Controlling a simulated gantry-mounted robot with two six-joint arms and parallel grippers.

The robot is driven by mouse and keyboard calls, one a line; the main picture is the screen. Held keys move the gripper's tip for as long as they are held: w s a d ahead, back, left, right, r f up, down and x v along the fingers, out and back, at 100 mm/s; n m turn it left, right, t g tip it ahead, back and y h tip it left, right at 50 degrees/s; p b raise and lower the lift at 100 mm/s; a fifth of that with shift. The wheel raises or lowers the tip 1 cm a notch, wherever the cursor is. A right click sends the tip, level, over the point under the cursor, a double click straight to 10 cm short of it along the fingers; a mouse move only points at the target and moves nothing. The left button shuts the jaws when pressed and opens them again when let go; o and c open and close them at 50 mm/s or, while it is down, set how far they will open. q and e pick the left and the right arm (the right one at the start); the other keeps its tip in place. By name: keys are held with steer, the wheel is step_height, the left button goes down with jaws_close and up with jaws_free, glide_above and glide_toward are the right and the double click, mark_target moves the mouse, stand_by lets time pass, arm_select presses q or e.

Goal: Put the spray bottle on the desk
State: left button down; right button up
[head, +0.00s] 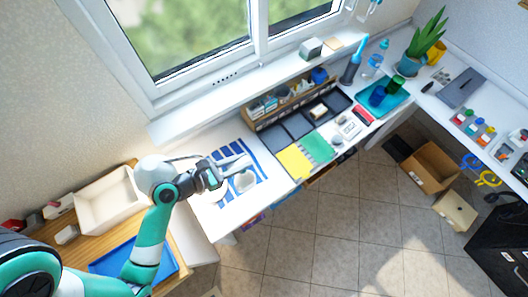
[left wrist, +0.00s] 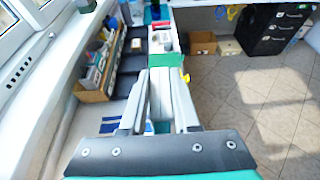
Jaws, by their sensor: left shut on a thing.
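My left gripper (head: 238,168) reaches in from the left over the white desk (head: 205,215), above a blue-striped sheet (head: 262,172). It is shut on a pale thing, which I take to be the spray bottle; its outline is hard to make out. A white rounded shape (head: 246,181) shows right by the fingertips in the head view. In the left wrist view, the gripper (left wrist: 165,92) has its long grey fingers close together, with a pale strip between them and a small yellow part (left wrist: 186,76) beside the right finger. The fingers hide most of it. My right gripper is not in view.
Yellow (head: 294,162) and green (head: 316,147) folders lie right of the striped sheet. A wooden organizer (head: 250,118) stands along the window side. A beige bin (head: 108,200) and a blue tray (head: 105,265) are at left. Cardboard boxes (head: 430,167) stand on the floor.

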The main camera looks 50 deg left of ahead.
mark_target(249, 158)
arm_select(q)
steer(key=b+x, duration=0.1)
steer(key=x, duration=0.2)
steer(key=shift+w+f, duration=0.2)
steer(key=shift+w, duration=0.1)
steer(key=w+f+b, duration=0.5)
steer(key=w+f, duration=0.1)
steer(key=f, duration=0.3)
steer(key=shift+d, duration=0.15)
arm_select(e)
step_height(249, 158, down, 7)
arm_select(q)
steer(key=shift+f, duration=0.2)
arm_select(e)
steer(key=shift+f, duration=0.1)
arm_select(q)
steer(key=shift+s+f+b, duration=0.1)
steer(key=shift+f+b, duration=0.2)
steer(key=shift+f, duration=0.45)
steer(key=c, duration=0.6)
jaws_free()
steer(key=shift+s+d+f, duration=0.1)
steer(key=shift+c, duration=0.2)
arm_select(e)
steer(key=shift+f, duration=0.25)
